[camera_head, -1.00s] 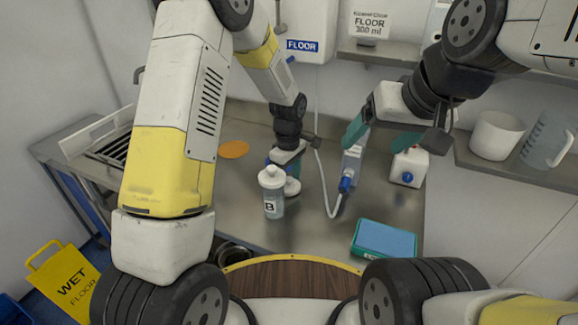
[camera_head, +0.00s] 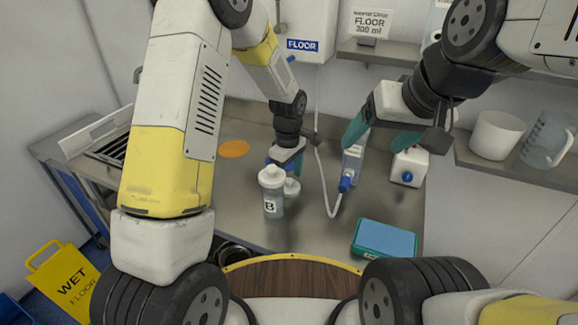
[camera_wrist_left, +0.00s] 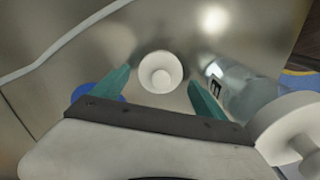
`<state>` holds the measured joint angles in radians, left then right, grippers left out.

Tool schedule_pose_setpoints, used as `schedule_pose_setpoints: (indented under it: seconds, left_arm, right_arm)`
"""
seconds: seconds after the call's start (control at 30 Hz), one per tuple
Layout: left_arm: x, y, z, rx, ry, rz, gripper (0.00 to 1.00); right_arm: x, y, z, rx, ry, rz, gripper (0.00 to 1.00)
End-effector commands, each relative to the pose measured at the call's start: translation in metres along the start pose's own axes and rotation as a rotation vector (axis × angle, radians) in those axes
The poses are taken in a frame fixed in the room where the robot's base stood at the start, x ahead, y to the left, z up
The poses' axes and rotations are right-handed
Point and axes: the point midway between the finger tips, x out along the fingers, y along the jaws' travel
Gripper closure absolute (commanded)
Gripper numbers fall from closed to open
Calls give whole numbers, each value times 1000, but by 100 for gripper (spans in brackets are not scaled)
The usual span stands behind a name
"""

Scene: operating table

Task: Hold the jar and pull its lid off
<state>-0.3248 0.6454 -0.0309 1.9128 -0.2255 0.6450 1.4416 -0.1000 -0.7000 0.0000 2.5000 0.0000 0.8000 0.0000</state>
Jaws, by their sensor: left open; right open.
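A clear jar (camera_head: 273,207) with a "B" label and a white lid (camera_head: 271,177) stands upright on the steel table. In the left wrist view the jar (camera_wrist_left: 245,92) and its lid (camera_wrist_left: 292,130) are at the right, outside the fingers. A small white round piece with a knob (camera_head: 292,187) is just behind the jar; in the left wrist view this piece (camera_wrist_left: 160,72) lies between the open fingertips, contact not visible. My left gripper (camera_head: 285,162) is open behind the jar, partly hidden. My right gripper (camera_head: 379,138) is open and empty, raised at the right.
A white bottle with a blue cap (camera_head: 408,168), a blue-nozzled dispenser with a hose (camera_head: 351,166) and a blue-topped teal box (camera_head: 384,239) are on the right of the table. An orange disc (camera_head: 233,149) lies at the back left. A shelf (camera_head: 500,172) holds a mug and pitcher.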

Motion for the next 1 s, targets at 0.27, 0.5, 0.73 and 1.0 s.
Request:
schedule_pose_setpoints:
  seconds: [0.27,0.5,0.73,1.0]
  left_arm:
    - [-61,1,0,0,2,6,16]
    - [-99,0,0,-1,0,3,16]
    - [-123,-8,-3,29,-1,23,16]
    - [-209,-80,-14,305,35,196,16]
  right_arm:
    - [0,0,0,0,0,0,23]
    - [0,0,0,0,0,0,23]
    - [0,0,0,0,0,0,23]
    - [0,0,0,0,0,0,23]
